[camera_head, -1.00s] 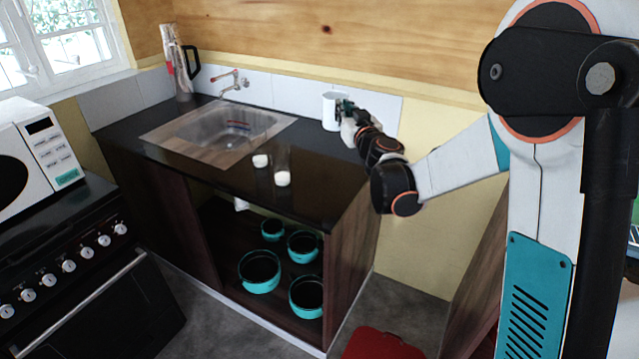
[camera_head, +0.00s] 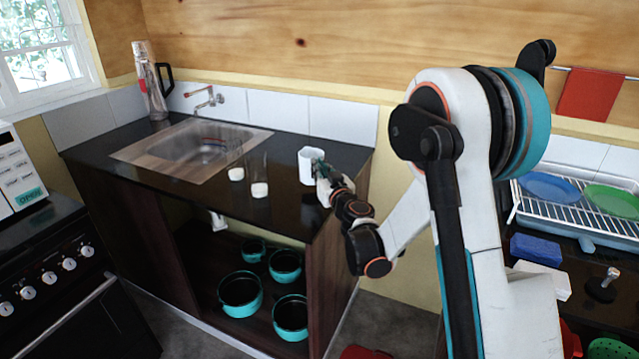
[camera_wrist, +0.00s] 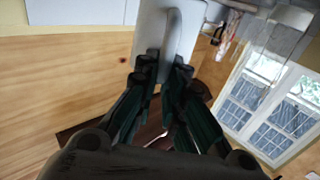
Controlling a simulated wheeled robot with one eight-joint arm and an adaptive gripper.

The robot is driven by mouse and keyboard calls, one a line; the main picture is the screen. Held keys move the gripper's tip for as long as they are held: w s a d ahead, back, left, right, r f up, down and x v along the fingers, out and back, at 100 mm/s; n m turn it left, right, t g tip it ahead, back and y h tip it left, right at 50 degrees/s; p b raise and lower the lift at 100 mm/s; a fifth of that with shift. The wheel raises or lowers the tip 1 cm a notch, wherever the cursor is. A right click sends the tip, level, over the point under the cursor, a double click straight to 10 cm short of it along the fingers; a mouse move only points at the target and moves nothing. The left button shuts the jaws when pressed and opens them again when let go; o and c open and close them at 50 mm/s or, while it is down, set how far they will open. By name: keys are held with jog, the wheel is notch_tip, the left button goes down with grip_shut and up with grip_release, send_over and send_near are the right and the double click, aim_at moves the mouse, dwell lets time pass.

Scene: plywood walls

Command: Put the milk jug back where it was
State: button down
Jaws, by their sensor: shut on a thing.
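The white milk jug (camera_head: 308,164) is upright over the right part of the dark counter, in front of the tiled wall. I cannot tell whether its base touches the counter. My gripper (camera_head: 321,172) is at its right side and shut on its handle. In the wrist view, the jug (camera_wrist: 150,28) fills the top middle, with its handle between the fingertips of my gripper (camera_wrist: 163,65). The fingers hide the handle's lower end.
Two clear glasses with white bottoms (camera_head: 259,188) (camera_head: 236,174) stand left of the jug. The sink (camera_head: 195,150) is farther left, with a carafe (camera_head: 148,90) behind it. Teal pots (camera_head: 240,292) sit below the counter. A dish rack (camera_head: 575,225) stands at right.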

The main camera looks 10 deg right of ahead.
notch_tip(320, 180, down, 4)
jog(key=shift+r+b, duration=0.1)
jog(key=shift+b, duration=0.6)
jog(key=shift+r, duration=0.1)
jog(key=c, duration=1.7)
grip_release()
